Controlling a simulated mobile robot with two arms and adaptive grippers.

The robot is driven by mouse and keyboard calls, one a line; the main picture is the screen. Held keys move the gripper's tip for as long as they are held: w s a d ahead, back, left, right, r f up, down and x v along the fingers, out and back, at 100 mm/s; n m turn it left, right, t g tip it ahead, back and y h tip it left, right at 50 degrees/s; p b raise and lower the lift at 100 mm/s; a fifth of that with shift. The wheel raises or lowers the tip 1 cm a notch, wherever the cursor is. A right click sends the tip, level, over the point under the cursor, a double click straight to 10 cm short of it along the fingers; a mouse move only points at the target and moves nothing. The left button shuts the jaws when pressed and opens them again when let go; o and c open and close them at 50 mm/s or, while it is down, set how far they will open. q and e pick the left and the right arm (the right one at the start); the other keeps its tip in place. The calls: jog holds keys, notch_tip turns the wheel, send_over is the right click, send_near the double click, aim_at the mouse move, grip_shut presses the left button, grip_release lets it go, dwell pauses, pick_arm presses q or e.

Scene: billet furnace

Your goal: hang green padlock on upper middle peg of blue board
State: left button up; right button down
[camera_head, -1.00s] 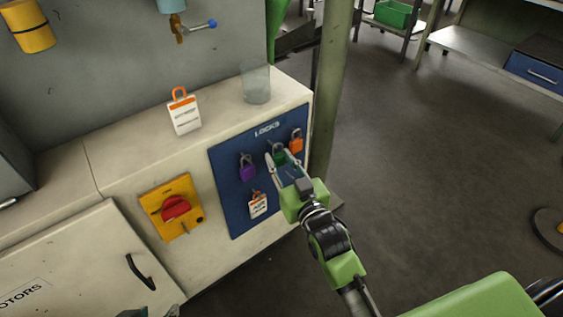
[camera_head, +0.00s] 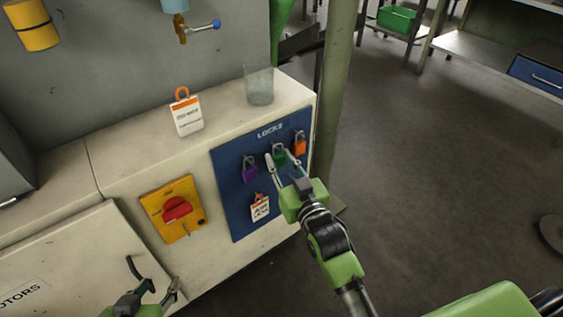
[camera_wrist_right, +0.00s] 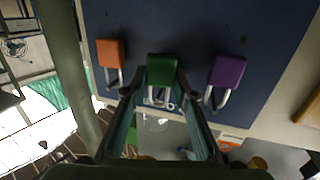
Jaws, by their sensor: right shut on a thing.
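The green padlock (camera_head: 279,154) is at the upper middle of the blue board (camera_head: 230,215), between the purple padlock and the orange padlock. My right gripper (camera_head: 279,157) is shut on the green padlock, with one finger on each side. In the right wrist view the green padlock (camera_wrist_right: 161,70) shows between the fingertips (camera_wrist_right: 159,88), close to the board's face. The upper middle peg is hidden, and I cannot tell whether the shackle is around it. My left gripper (camera_head: 163,288) is low at the left, its fingers apart and empty, near the cabinet door.
The purple padlock (camera_head: 250,170) and orange padlock (camera_head: 299,144) hang on either side. A white tag (camera_head: 260,208) hangs lower on the board. A red switch (camera_head: 176,208) is left.

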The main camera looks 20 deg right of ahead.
jog(key=shift+w+a+f, duration=0.2)
jog(key=shift+w, duration=0.25)
pick_arm(q)
jog(key=shift+s+a+f+g, duration=0.3)
jog(key=shift+s+f, duration=0.2)
jog(key=shift+s, duration=0.3)
jog(key=shift+s+a+f+g, duration=0.15)
jog(key=shift+s+f+g, duration=0.3)
jog(key=shift+s, duration=0.3)
pick_arm(e)
jog(key=shift+w+f, duration=0.1)
pick_arm(q)
jog(key=shift+f, duration=0.1)
jog(key=shift+w, duration=0.1)
pick_arm(e)
jog(key=c, duration=1.6)
grip_release()
